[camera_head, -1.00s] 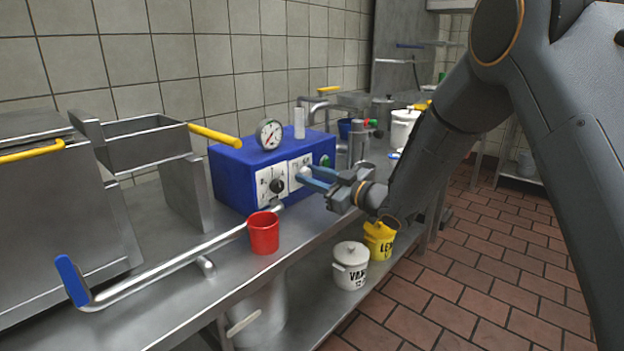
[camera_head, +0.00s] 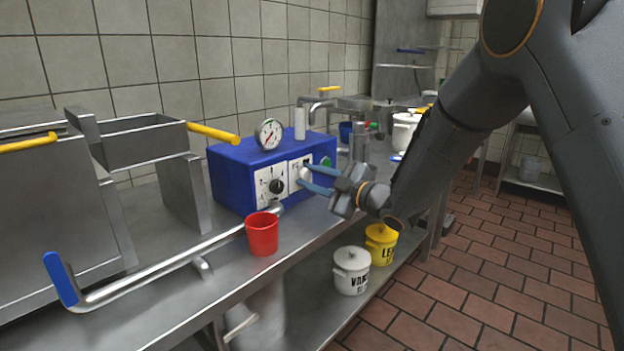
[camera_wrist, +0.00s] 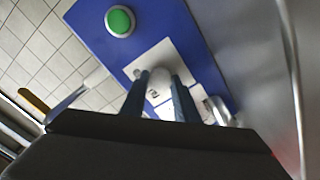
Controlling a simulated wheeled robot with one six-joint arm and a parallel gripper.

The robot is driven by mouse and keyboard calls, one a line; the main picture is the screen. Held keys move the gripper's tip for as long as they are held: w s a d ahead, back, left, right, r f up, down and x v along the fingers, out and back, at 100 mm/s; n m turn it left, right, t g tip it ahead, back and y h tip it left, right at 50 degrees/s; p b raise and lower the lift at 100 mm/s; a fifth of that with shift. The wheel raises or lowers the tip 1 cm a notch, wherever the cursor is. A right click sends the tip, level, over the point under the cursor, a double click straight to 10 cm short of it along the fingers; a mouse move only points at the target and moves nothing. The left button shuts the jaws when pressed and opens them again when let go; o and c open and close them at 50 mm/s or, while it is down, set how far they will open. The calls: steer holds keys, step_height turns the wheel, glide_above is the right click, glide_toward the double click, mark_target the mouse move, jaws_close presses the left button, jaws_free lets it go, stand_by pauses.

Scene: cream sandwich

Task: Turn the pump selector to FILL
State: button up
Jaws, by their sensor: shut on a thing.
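The pump box (camera_head: 232,178) is blue and stands on the steel counter. Its front has two white panels. The left panel (camera_head: 263,196) carries a black round knob (camera_head: 276,187). The right panel (camera_wrist: 143,62) carries a pale knob (camera_head: 304,173), which also shows in the wrist view (camera_wrist: 160,82). My gripper (camera_head: 305,177) is shut on this pale knob, with one blue finger on each side. The panel lettering is too small and too hidden to read, so I cannot tell where the knob points.
A round gauge (camera_head: 269,134) stands on top of the box, and a green button (camera_head: 326,162) is on its front. A red cup (camera_head: 262,234) and a long steel pipe with a blue handle (camera_head: 62,281) are in front. White (camera_head: 351,270) and yellow (camera_head: 381,244) pots stand below.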

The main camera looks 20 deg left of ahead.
stand_by(0.3)
steer(key=o, duration=1.1)
steer(key=shift+c, duration=0.2)
steer(key=v, duration=0.8)
steer(key=shift+a+p, duration=0.1)
steer(key=shift+p, duration=0.2)
